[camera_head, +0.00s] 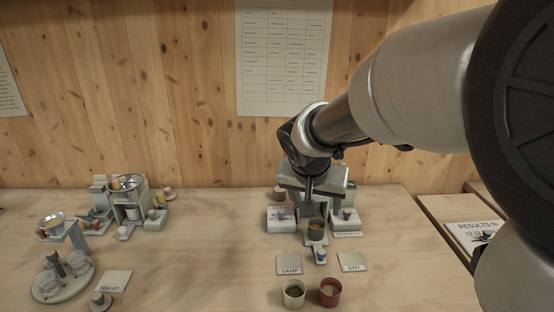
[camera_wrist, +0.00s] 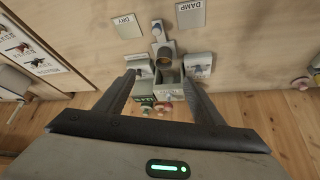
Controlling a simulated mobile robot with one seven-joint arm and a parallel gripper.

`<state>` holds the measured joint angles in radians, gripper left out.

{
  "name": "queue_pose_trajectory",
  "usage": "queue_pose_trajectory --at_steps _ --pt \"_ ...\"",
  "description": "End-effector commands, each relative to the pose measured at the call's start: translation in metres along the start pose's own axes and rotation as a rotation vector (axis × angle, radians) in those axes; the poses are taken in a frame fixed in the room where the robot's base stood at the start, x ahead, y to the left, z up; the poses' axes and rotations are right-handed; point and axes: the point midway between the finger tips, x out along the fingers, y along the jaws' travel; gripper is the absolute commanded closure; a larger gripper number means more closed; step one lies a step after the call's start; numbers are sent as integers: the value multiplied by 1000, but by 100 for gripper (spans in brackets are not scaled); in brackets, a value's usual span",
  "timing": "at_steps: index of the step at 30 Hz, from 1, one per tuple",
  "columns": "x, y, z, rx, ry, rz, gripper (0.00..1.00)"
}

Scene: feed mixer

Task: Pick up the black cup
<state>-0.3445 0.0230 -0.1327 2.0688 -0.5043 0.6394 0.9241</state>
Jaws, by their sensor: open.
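A dark grey-black cup (camera_head: 317,236) with brown contents stands upright at the front of a small grey device on the table. It also shows in the wrist view as a dark round cup (camera_wrist: 165,52), beyond and between the fingertips. My gripper (camera_head: 311,193) is above and behind the cup in the head view, partly covering the device. In the wrist view my gripper (camera_wrist: 160,80) has its two fingers spread wide with nothing held between them. The exact gap in height between fingers and cup is hard to tell.
A cream cup (camera_head: 293,293) and a red cup (camera_head: 329,293) stand in front, near the DAMP plate (camera_head: 289,265) and DRY plate (camera_head: 352,262). Grey side blocks (camera_head: 281,219) flank the device. A round stand (camera_head: 63,280) and other apparatus (camera_head: 128,205) are left. The middle-left table is clear.

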Motion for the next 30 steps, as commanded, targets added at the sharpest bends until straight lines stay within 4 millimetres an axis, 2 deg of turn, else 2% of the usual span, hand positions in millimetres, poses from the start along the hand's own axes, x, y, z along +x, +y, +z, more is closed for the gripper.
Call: queue_pose_trajectory --at_steps 1,5,8,21,30 --pt "18 -10 3 5 5 4 38" --pt "34 -19 -1 22 18 10 38" --pt "47 -20 -2 24 19 11 38" --pt "136 -18 -3 24 17 11 38" --pt "160 -16 -4 25 19 10 38"
